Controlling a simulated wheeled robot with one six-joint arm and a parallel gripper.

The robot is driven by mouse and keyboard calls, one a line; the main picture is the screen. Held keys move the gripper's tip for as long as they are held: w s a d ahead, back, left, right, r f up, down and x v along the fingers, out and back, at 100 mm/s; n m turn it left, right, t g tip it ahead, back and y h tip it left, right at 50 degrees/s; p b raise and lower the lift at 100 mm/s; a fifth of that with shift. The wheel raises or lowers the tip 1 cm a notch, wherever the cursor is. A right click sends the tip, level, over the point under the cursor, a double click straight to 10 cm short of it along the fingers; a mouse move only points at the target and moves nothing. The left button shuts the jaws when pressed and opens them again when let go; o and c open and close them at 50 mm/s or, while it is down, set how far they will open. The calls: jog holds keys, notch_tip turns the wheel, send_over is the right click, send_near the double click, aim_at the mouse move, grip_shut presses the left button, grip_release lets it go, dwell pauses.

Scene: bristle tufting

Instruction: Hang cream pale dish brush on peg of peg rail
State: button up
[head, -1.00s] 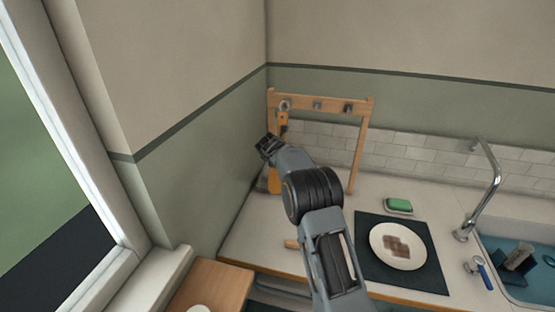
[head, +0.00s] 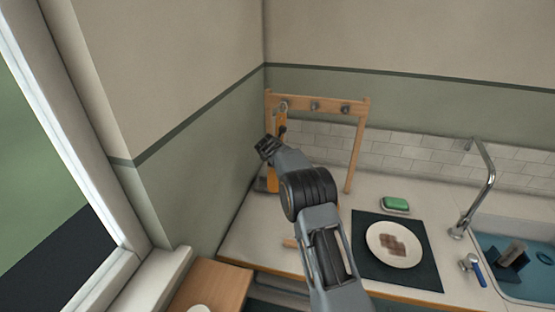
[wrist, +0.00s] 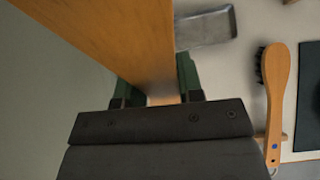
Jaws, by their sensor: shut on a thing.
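The wooden peg rail (head: 300,98) stands on the counter in the corner, with several dark pegs along its top bar. An orange-brown wooden brush handle (head: 282,122) is upright in front of the left end of the rail. A pale loop (head: 283,106) shows at its top by the left peg; I cannot tell whether it is around the peg. My gripper (head: 267,150) covers part of the brush. In the wrist view my gripper (wrist: 158,90) is shut on the wooden brush (wrist: 115,35), with green fingers on either side. Its bristles are not clearly visible.
Another wooden brush (wrist: 277,90) with dark bristles lies on the counter. A grey metal tray (wrist: 205,28) is near the held brush. A green sponge (head: 396,203), a plate (head: 380,256) on a dark mat (head: 365,278) and the sink (head: 535,285) are to the right.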

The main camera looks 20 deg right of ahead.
jog(key=o, duration=1.1)
jog(key=shift+p+v, duration=0.55)
jog(key=shift+v, duration=2.95)
jog(key=shift+a, duration=0.1)
